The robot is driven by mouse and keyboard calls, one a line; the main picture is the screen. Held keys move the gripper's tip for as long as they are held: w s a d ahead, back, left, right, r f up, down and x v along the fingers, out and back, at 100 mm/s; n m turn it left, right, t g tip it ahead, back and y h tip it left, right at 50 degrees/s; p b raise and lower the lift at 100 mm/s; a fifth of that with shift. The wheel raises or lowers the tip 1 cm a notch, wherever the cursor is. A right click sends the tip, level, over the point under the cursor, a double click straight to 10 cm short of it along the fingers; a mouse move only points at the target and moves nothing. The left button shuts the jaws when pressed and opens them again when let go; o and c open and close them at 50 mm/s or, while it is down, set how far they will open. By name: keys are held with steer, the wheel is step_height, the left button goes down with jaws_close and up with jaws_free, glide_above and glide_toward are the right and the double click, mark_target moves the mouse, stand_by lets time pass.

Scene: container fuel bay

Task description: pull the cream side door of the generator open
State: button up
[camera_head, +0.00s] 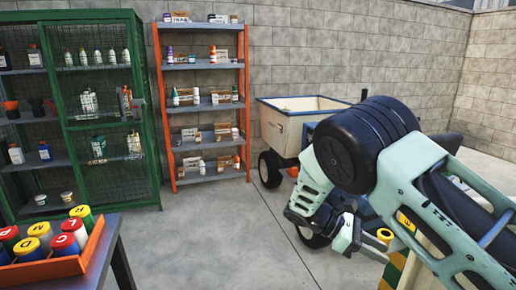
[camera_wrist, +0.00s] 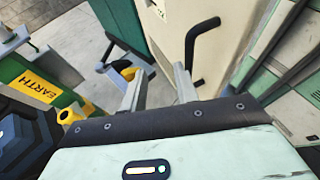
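The generator's cream side door (camera_wrist: 172,30) stands upright beyond my gripper in the wrist view. A black bent bar handle (camera_wrist: 191,42) is on it, to the right of the fingertips. My gripper (camera_wrist: 158,80) has its two grey fingers apart, with nothing held between them. The right fingertip appears close to the lower end of the handle; I cannot tell whether they touch. In the head view my gripper (camera_head: 352,238) is low at the right, and my arm hides most of the generator.
A green-and-yellow post marked EARTH (camera_wrist: 38,85) stands at the left of the wrist view. A cream trailer (camera_head: 290,128) is behind my arm. An orange shelf (camera_head: 203,105), green cage (camera_head: 105,110) and table with an orange tray (camera_head: 45,268) stand left. Middle floor is clear.

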steer(key=s+a+r+m+t+y, duration=0.1)
steer(key=s+a+r+m+y, duration=0.1)
steer(key=s, duration=0.7)
steer(key=s+a+r+m+t+y, duration=0.2)
steer(key=s+a+r+y, duration=0.2)
steer(key=s+a+y, duration=0.3)
steer(key=s+a+r+m+t+y, duration=0.2)
steer(key=s+a+r+y, duration=0.2)
steer(key=s, duration=0.7)
steer(key=shift+a, duration=0.7)
steer(key=shift+r, duration=0.1)
